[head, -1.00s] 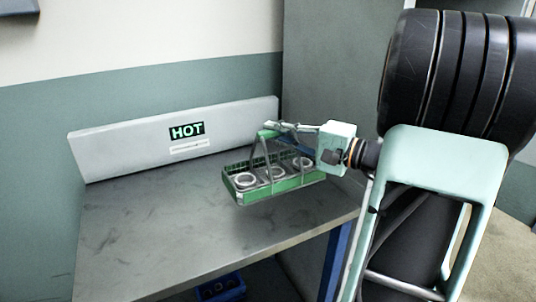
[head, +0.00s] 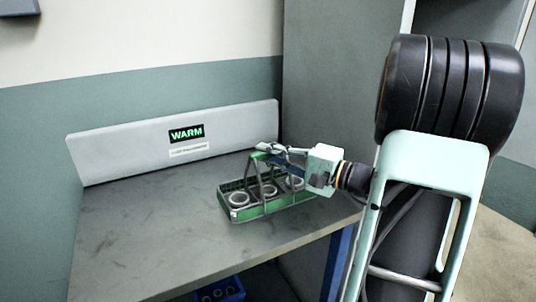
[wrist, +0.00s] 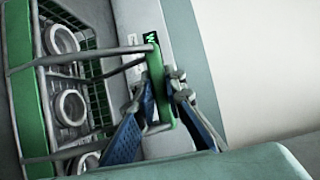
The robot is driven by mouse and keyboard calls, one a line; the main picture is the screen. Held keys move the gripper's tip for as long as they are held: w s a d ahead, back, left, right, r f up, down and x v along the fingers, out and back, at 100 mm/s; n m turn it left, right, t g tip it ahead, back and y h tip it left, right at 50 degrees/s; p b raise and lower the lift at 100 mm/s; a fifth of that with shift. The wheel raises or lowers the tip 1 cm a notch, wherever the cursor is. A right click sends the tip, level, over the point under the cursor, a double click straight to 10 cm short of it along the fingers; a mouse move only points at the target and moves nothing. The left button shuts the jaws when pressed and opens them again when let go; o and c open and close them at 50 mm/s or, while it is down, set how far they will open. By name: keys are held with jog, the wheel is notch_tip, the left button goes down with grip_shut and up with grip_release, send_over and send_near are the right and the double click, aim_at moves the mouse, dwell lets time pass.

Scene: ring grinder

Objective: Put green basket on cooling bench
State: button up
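The green basket (head: 269,212) sits low over the cooling bench (head: 130,235), near its right side. Its underside appears to rest on the bench top, though contact is hard to see. It looks level and holds several grey rings, which also show in the wrist view (wrist: 70,107). My gripper (head: 265,149) reaches in from the right at the top of the basket's handle. In the wrist view, the green handle (wrist: 157,75) lies between my two fingers (wrist: 161,98), which look closed around it.
A grey backboard (head: 110,150) with a lit sign reading WARM (head: 187,133) stands along the bench's rear. The left part of the bench top is bare. A tall grey panel (head: 340,90) rises behind my gripper. A blue bin (head: 220,290) sits below the bench.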

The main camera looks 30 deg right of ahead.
jog(key=o, duration=0.5)
jog(key=shift+r, duration=0.15)
jog(key=p+v, duration=0.1)
jog(key=v, duration=1.1)
jog(key=shift+s+p, duration=0.1)
jog(key=shift+p, duration=0.25)
